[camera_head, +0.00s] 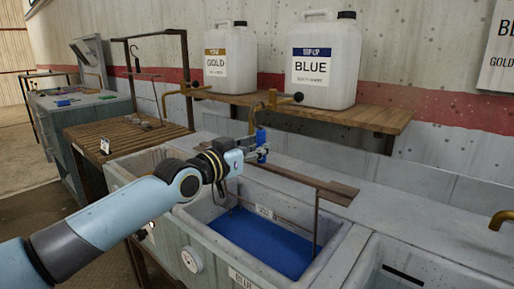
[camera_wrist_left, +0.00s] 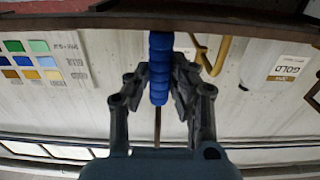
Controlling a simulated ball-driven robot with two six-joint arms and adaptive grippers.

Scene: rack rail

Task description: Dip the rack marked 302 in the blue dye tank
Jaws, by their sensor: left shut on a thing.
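My left gripper (camera_head: 256,152) is shut on the blue grip (camera_head: 262,138) of the rack, above the blue dye tank. The blue grip (camera_wrist_left: 160,68) stands between both fingers in the left wrist view. The rack is a thin brown frame with a small pale tag (camera_head: 264,211) that seems to read 302. Its right upright (camera_head: 316,225) reaches down into the tank. I cannot tell how far its lower end is in the dye. The blue dye tank (camera_head: 340,262) is a grey basin with blue liquid (camera_head: 262,243) and a partly hidden label on its front. My right gripper is not in view.
A wooden shelf (camera_head: 375,117) above holds the GOLD jug (camera_head: 229,60) and BLUE jug (camera_head: 325,65), with brass taps below. A brown board (camera_head: 335,188) lies behind the tank. Another basin (camera_head: 400,275) is at right. A wooden side table (camera_head: 125,135) with a hook stand is at left.

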